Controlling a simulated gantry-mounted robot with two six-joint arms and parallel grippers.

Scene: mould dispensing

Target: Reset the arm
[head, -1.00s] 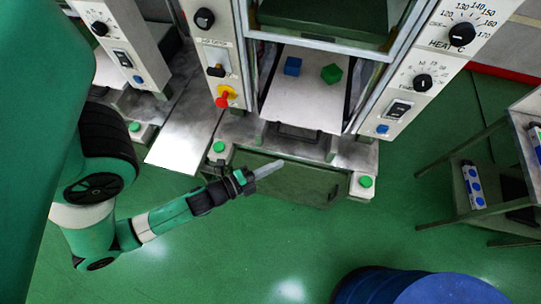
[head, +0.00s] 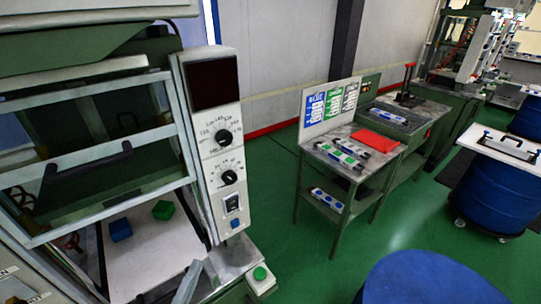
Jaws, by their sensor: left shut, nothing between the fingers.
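My left gripper (head: 189,282) shows only as grey fingers at the bottom edge of the head view, in front of the press's lower platen. The fingers are together with nothing between them. The rest of the left arm is out of frame. My right gripper is not in view. A blue cube (head: 120,230) and a green cube (head: 163,210) lie apart on the pale plate (head: 150,250) inside the press, beyond the gripper.
The press's control panel (head: 215,140) stands right of the plate, with a green button (head: 260,273) below it. A bench (head: 352,158) with blue- and green-marked moulds and a red sheet stands farther right. Blue drums (head: 430,280) stand lower right. Green floor between is open.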

